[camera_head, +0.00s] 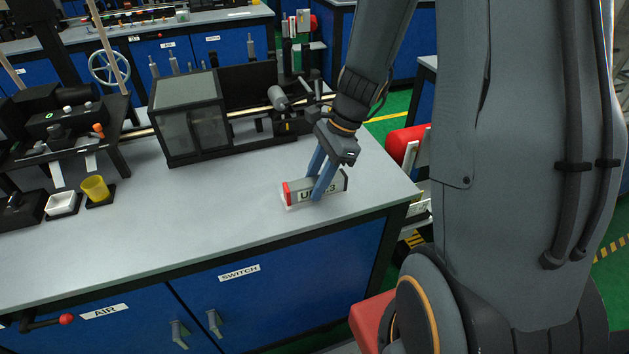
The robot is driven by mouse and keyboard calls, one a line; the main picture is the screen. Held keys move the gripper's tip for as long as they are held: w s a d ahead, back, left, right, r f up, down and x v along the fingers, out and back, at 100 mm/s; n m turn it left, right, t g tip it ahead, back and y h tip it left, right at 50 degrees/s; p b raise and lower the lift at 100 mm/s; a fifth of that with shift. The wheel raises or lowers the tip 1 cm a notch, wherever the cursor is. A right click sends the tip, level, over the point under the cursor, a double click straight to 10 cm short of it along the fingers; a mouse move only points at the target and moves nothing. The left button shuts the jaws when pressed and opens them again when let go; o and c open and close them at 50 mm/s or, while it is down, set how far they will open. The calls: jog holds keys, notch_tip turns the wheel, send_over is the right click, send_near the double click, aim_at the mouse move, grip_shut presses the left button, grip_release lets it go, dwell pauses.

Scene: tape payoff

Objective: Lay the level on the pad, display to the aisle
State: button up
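The level (294,192) is a grey bar with a red end at its left and a white panel on its front face. The panel shows a "U" and a "3"; fingers hide the middle. It is at the right part of the bench top, its long side along the front edge. My gripper (315,187) reaches down over its middle, one blue finger across the front face and the other behind; it looks shut on the level. A thin pale edge shows under the level's left end; I cannot tell whether this is the pad, or whether the level touches the bench.
The grey bench top (190,225) is clear in front and to the left. A dark machine with a box-shaped cover (190,120) stands behind. A yellow cup (95,188) and a white tray (62,203) sit at left. A red object (405,142) is beyond the bench's right edge.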

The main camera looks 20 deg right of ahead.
jog(key=shift+o, duration=1.2)
jog(key=shift+r, duration=0.2)
jog(key=v, duration=1.2)
jog(key=s+a+f+n+h, duration=0.2)
jog(key=s+f+n, duration=0.1)
jog(key=n, duration=0.6)
jog(key=s+a+f+n+h, duration=0.2)
jog(key=s+n, duration=0.4)
jog(key=n, duration=0.3)
jog(key=shift+s+a+f+t+h, duration=0.25)
jog(key=shift+a+f+t+h, duration=0.1)
jog(key=shift+a+t, duration=0.1)
